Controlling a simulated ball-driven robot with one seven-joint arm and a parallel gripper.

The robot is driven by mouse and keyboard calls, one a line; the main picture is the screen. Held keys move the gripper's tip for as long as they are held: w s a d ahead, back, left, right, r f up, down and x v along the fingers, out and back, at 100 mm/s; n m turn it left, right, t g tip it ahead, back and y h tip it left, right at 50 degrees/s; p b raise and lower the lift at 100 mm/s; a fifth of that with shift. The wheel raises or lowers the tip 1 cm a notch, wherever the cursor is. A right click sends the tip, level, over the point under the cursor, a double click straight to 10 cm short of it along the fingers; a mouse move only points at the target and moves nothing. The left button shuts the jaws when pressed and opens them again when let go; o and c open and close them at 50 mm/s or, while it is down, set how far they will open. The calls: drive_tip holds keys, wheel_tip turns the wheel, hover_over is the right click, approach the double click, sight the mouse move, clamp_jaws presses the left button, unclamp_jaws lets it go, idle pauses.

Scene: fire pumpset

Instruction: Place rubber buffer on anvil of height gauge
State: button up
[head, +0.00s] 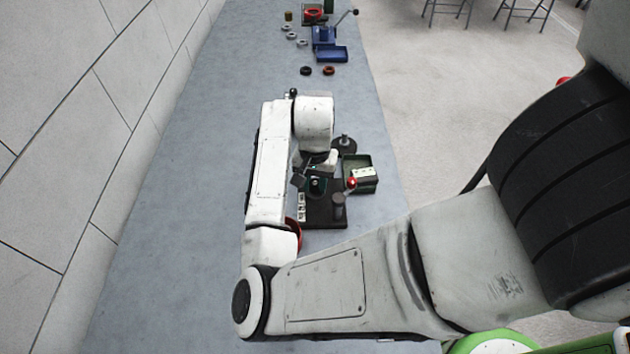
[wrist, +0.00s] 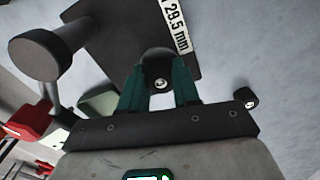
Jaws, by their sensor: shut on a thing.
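My gripper (wrist: 160,88), with green fingers, is shut on a dark rubber buffer (wrist: 158,62) with a bright metal centre. In the head view my gripper (head: 316,185) is above the dark base plate, and the buffer is too small to make out. What looks like the height gauge (head: 325,217) has a dark base plate, a grey cylinder and a white label. In the wrist view its plate (wrist: 120,30) lies beyond the fingers, with "29.5 mm" on the label. The grey round part (wrist: 38,55) stands at the left, apart from the buffer. I cannot tell whether the buffer touches anything.
A green tray (head: 360,185) and a red knob (head: 351,183) are to the right of my gripper. A dark round stand (head: 343,144) is behind it. A small black part (wrist: 248,98) shows at the right in the wrist view. The grey table's left side is clear.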

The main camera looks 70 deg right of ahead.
sight(315, 184)
drive_tip(key=o, duration=1)
drive_tip(key=shift+f, duration=0.1)
drive_tip(key=shift+o, duration=0.2)
wheel_tip(315, 184, up, 12)
drive_tip(key=p, duration=0.1)
